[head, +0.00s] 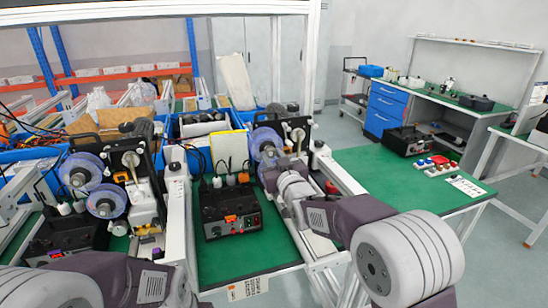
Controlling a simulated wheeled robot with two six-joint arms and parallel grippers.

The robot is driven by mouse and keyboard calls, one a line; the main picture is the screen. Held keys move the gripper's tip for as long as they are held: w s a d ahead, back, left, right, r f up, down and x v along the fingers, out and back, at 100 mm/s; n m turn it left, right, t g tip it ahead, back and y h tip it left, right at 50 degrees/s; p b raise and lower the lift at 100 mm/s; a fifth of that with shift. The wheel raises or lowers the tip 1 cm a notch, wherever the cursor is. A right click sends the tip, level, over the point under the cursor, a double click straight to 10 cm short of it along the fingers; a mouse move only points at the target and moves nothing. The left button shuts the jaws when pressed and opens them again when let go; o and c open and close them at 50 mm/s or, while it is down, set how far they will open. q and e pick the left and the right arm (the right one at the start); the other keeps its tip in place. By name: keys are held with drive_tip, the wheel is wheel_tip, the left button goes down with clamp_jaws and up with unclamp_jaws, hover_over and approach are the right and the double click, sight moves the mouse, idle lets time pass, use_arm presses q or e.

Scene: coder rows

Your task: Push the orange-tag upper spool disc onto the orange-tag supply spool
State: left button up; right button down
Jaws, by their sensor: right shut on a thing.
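A translucent bluish spool disc (266,139) shows at the upper front of the right-hand coder, partly hidden by my right gripper. My right gripper (271,172) reaches in from the lower right and is shut on this disc, as far as the view shows; its fingertips are small and partly covered by my wrist. The supply spool behind the disc is hidden, so I cannot tell whether the two touch.
The left-hand coder carries two similar discs, an upper one (80,171) and a lower one (106,201). White rails flank the machine. The green bench at the right (375,180) has free room.

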idle(0.4)
idle(0.3)
drive_tip(key=shift+f+b, duration=0.1)
drive_tip(key=shift+b, duration=0.3)
idle(0.3)
drive_tip(key=shift+b, duration=0.35)
drive_tip(key=shift+w+a, duration=0.15)
drive_tip(key=shift+w, duration=0.35)
idle(0.4)
